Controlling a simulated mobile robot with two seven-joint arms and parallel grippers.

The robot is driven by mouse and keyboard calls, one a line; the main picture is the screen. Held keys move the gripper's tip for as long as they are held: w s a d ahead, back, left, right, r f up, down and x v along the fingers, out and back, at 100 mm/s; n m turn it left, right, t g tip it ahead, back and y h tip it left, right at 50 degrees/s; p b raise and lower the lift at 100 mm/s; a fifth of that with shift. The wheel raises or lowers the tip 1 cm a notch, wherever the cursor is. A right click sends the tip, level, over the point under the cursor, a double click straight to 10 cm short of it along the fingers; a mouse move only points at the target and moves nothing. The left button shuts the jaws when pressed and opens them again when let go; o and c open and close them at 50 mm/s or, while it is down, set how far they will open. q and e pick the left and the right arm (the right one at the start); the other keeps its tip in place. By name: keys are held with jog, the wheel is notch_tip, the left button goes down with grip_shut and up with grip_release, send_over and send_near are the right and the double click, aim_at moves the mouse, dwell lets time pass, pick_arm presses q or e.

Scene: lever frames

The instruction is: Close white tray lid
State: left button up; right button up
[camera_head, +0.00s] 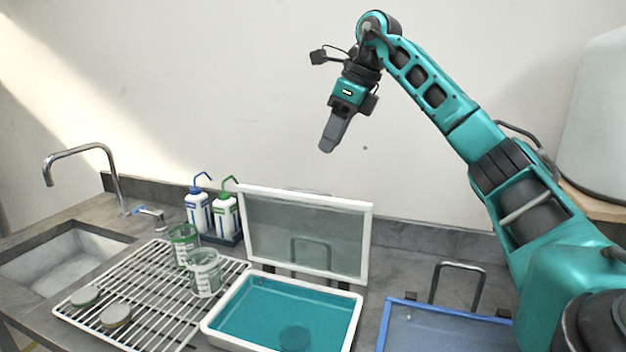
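The white tray (211,330) stands on the counter at the lower middle and has a teal interior with a round teal thing (294,338) in it. Its lid (305,238), a white frame with a clear greyish panel and a handle, stands upright at the tray's back edge, so the tray is open. My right gripper (327,147) is raised above and behind the lid in the picture, fingers pointing down, apart from the lid. I see its fingers edge-on and cannot tell whether they are open. My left gripper is not in view.
A white wire rack (130,290) with two beakers (205,273) (185,245) stands left of the tray. Two wash bottles (226,217) (198,211) are behind it. A blue-edged tray (450,310) with a metal handle is at right. A sink (62,262) is far left.

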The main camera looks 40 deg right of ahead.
jog(key=x, duration=1)
jog(key=shift+w+a+f+b, duration=0.1)
jog(key=shift+f+b, duration=0.25)
jog(key=shift+b, duration=0.05)
grip_shut()
